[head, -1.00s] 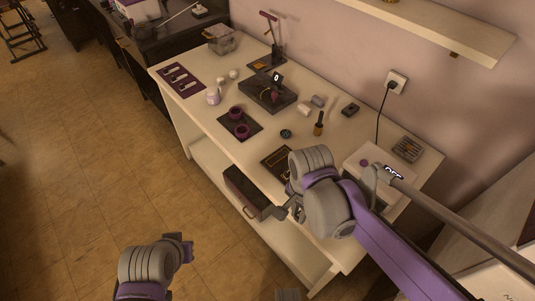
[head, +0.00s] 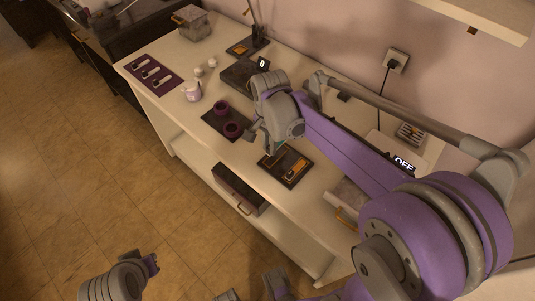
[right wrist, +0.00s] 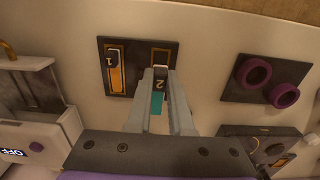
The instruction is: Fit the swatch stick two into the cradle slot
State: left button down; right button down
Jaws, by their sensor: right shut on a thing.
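The dark cradle board (right wrist: 137,48) lies flat on the table and also shows in the head view (head: 301,181). Its left slot in the right wrist view holds swatch stick one (right wrist: 116,73), marked 1. The other slot (right wrist: 160,57), framed in orange, shows a dark, empty far part. My right gripper (right wrist: 160,110), seen in the head view too (head: 270,147), is shut on swatch stick two (right wrist: 157,101), teal with a 2 on its dark end. That end overlaps the slot's near part; I cannot tell whether it touches. My left gripper (head: 152,264) is low at the left, its jaws unclear.
Purple rings (right wrist: 270,84) on a dark mat stand right of the cradle in the right wrist view. A white device reading OFF (right wrist: 35,148) is at the left. A purple mat with several small tools (head: 154,72) lies at the table's far left. Bare table surrounds the cradle.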

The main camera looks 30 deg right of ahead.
aim_at(269, 163)
jog(key=shift+f, duration=2.75)
jog(key=shift+b, duration=0.3)
jog(key=shift+f, duration=0.2)
jog(key=c, duration=0.8)
grip_release()
jog(key=shift+r, duration=0.15)
